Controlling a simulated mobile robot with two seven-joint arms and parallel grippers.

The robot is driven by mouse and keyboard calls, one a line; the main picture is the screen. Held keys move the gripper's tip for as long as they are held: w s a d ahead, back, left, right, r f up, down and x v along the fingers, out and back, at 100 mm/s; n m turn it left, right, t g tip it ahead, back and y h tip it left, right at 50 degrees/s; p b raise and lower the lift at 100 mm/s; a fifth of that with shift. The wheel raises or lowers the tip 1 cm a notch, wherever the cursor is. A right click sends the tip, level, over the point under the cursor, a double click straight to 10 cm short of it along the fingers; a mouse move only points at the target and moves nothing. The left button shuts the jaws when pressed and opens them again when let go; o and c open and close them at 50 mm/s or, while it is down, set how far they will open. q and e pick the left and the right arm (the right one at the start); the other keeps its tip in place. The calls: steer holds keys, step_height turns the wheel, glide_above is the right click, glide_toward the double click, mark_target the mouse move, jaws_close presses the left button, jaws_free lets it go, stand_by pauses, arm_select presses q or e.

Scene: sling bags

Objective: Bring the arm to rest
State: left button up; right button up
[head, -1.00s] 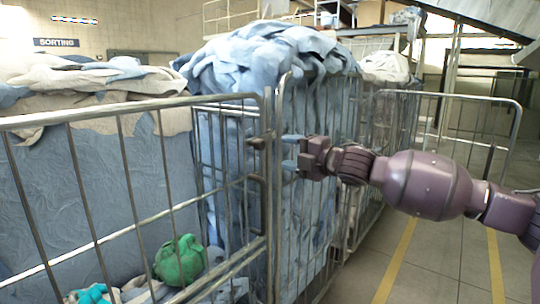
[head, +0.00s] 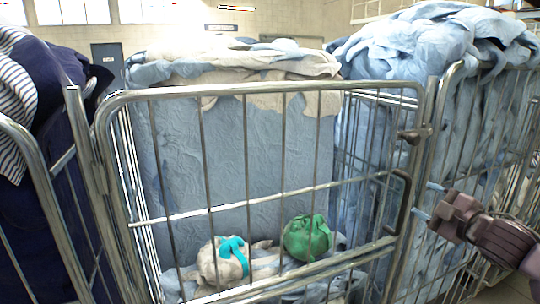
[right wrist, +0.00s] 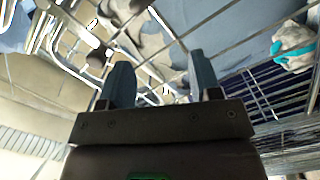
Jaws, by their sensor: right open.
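My right gripper (head: 428,201) is at the right of the head view, its blue-grey fingers pointing left at the cage gate's latch side. In the right wrist view the two fingers (right wrist: 158,82) stand apart with nothing between them. The arm reaches in from the right edge. The black gate handle (head: 401,205) is just left of the fingertips; I cannot tell whether they touch it. My left gripper is not in view.
A metal cage gate (head: 275,88) stands in front. Behind it lie a green bag (head: 308,238) and a beige bag with a teal band (head: 222,262). Full laundry cages stand left and right, with blue linen (head: 440,40) heaped at the right.

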steer(key=s+a+f+m+g+h, duration=0.15)
steer(key=s+f+m, duration=0.25)
steer(key=s+f, duration=0.45)
steer(key=s+a+f+m+g+h, duration=0.15)
steer(key=s+f+m, duration=0.3)
steer(key=f, duration=0.75)
steer(key=s+a+f+m+h, duration=0.25)
steer(key=s+f, duration=0.45)
steer(key=f, duration=0.4)
steer(key=s+a+f+m+g, duration=0.1)
steer(key=s+f+m, duration=0.1)
steer(key=s+f, duration=0.2)
steer(key=s+a+f+m+g, duration=0.1)
steer(key=s+f+m, duration=0.1)
steer(key=s, duration=0.6)
steer(key=shift+f+g, duration=0.3)
steer(key=shift+f, duration=0.6)
